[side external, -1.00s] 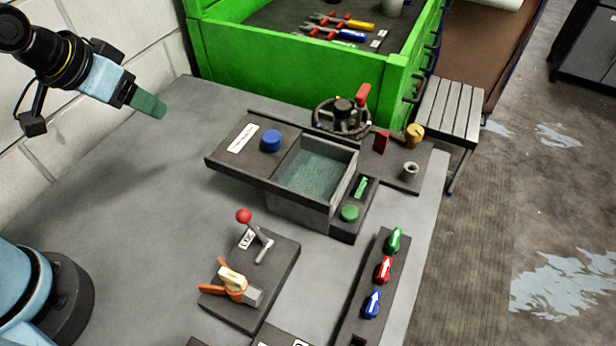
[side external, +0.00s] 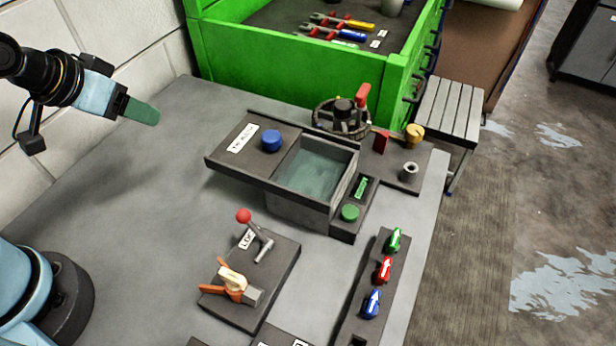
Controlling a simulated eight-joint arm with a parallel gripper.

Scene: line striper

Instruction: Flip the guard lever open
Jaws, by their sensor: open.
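My gripper (side external: 141,110) is at the upper left, above the grey bench and far from the levers. Its green fingers are seen from the side, with nothing held between them. A lever with a red ball (side external: 243,216) and a metal stem stands tilted on a dark plate beside a small white label. In front of it on the same plate is an orange and cream handle (side external: 235,284). I cannot tell which of these is the guard lever.
A dark panel with a blue knob (side external: 271,140) and an open-topped bin (side external: 315,172) fills the bench middle. A handwheel (side external: 342,117) with a red handle stands behind. Green, red and blue arrow switches (side external: 384,269) line the right. The bench's left side is clear.

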